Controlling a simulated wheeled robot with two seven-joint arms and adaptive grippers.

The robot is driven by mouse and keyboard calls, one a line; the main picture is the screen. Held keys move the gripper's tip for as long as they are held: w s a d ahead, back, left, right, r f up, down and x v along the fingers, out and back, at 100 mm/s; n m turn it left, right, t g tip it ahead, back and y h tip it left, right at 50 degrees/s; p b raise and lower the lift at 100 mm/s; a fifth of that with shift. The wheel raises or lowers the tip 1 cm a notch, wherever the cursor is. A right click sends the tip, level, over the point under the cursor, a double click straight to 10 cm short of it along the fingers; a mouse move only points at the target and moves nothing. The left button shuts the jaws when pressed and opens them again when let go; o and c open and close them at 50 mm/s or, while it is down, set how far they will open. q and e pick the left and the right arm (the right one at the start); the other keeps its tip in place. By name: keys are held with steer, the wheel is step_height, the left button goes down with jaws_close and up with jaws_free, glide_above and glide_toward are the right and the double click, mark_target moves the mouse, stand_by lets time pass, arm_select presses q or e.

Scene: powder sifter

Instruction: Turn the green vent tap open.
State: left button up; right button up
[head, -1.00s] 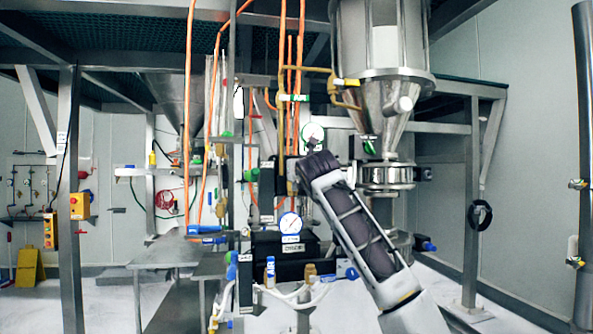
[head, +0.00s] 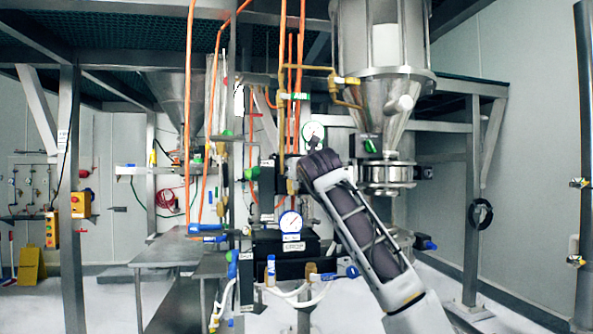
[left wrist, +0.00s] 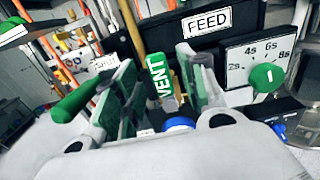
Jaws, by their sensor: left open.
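The green vent tap handle, marked VENT (left wrist: 158,78), stands near the middle of the left wrist view. My left gripper (left wrist: 158,88) is open, with one finger on each side of the handle. A gap shows on the handle's left; I cannot tell whether the right finger touches it. The tap's lower part is partly hidden by the gripper. In the head view one arm of mine rises from the lower right toward the black equipment, and its jaws cannot be made out there. The vent tap cannot be picked out in the head view.
A FEED label (left wrist: 210,20) and a timer dial with a green knob (left wrist: 264,77) are close by on the right. A green lever (left wrist: 78,98) is on the left.

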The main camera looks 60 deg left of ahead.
arm_select(q)
steer(key=v, duration=1.1)
steer(key=shift+f, duration=0.1)
stand_by(0.5)
